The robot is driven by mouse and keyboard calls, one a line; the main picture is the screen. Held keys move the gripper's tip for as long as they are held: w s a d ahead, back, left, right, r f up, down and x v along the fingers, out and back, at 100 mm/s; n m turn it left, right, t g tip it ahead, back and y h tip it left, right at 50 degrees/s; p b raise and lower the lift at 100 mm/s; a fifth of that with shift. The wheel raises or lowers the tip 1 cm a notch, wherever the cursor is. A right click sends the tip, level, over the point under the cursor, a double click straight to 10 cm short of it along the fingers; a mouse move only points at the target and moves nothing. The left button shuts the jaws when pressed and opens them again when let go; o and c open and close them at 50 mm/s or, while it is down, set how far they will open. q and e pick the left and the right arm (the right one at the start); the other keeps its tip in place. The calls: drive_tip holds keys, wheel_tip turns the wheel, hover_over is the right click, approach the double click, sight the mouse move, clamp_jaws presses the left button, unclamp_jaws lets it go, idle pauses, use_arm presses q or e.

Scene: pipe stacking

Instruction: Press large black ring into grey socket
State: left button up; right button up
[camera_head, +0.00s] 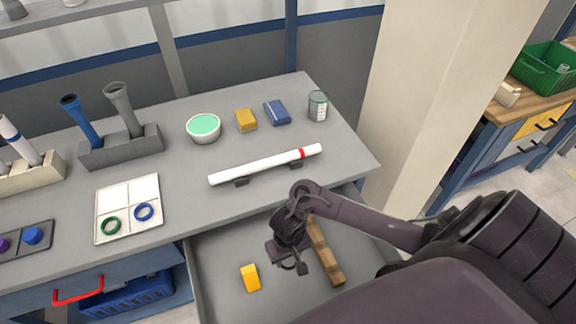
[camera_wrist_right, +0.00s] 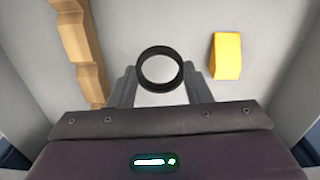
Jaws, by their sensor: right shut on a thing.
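The large black ring (camera_wrist_right: 161,88) is held between the two fingers of my right gripper (camera_wrist_right: 160,92) in the wrist view. Its opening faces the camera and pale drawer floor shows through it. In the head view my right gripper (camera_head: 292,262) hangs over the open drawer, and the ring is hard to tell from the dark fingers. A grey pipe with a flared socket end (camera_head: 117,89) stands tilted in a dark grey rack (camera_head: 122,147) at the table's back left, well away from the gripper. My left gripper is not in view.
A blue pipe (camera_head: 82,122) stands beside the grey one. A white pipe (camera_head: 250,168) lies on supports at the front. A white tray (camera_head: 128,190) holds green and blue rings. The drawer (camera_head: 222,262) holds a yellow block (camera_head: 250,278) and a wooden piece (camera_head: 325,252).

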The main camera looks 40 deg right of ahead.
wheel_tip(320, 180, up, 19)
drive_tip(key=p, duration=1.4)
